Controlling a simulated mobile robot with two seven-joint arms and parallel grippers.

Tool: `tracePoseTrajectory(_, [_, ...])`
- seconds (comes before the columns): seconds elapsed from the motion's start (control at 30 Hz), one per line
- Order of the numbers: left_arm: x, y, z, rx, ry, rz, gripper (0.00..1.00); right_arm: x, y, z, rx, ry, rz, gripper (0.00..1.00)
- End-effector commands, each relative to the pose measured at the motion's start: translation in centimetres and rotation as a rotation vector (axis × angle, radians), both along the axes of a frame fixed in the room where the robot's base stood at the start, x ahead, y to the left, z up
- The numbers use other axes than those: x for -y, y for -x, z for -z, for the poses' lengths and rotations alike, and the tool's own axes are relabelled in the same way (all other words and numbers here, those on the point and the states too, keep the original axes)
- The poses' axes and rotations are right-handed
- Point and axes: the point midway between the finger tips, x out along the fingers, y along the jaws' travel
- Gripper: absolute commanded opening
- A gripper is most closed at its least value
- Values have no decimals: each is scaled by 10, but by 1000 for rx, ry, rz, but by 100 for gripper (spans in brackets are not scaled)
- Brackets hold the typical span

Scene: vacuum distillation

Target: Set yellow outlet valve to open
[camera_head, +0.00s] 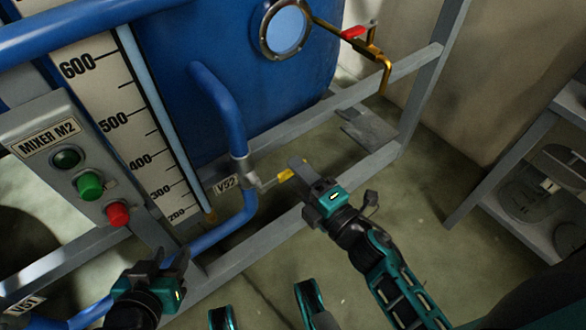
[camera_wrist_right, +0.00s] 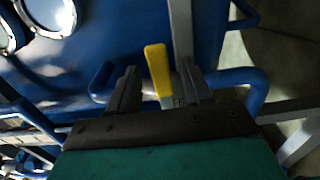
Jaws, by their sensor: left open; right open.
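The yellow valve handle (camera_head: 285,175) is on the blue outlet pipe beside the V52 label (camera_head: 228,184). In the right wrist view the yellow handle (camera_wrist_right: 158,70) shows between the two fingers of my right gripper (camera_wrist_right: 158,88), with a gap visible on its left. In the head view my right gripper (camera_head: 296,170) is open at the handle's outer end. Contact cannot be told, and part of the handle is hidden by the gripper. My left gripper (camera_head: 172,262) is open and empty at lower left, near the lower pipe.
A blue tank (camera_head: 180,60) stands behind a grey frame (camera_head: 350,172). A red-handled brass tap (camera_head: 370,45) is at upper right. The MIXER M2 button box (camera_head: 70,155) is at left. A grey shelf (camera_head: 510,160) stands at right, with open floor between.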

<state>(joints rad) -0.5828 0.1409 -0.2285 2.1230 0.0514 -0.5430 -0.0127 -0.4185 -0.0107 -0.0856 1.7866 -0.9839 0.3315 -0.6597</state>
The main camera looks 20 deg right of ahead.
Motion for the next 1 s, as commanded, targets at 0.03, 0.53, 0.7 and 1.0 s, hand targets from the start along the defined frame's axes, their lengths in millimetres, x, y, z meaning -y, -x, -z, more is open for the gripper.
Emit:
tracePoseTrajectory(0.03, [0,0,0,3,1,0,43,-2,-7,0,2,-1,-1,49])
tracePoseTrajectory(0.53, [0,-2,-1,4,0,0,43,-7,-20,0,-1,-1,0,48])
tracePoseTrajectory(0.7, [0,-1,0,1,-1,0,43,-7,-20,0,-1,-1,0,32])
tracePoseTrajectory(1.0, [-1,-1,2,-2,-2,0,43,-7,-20,0,-1,-1,0,3])
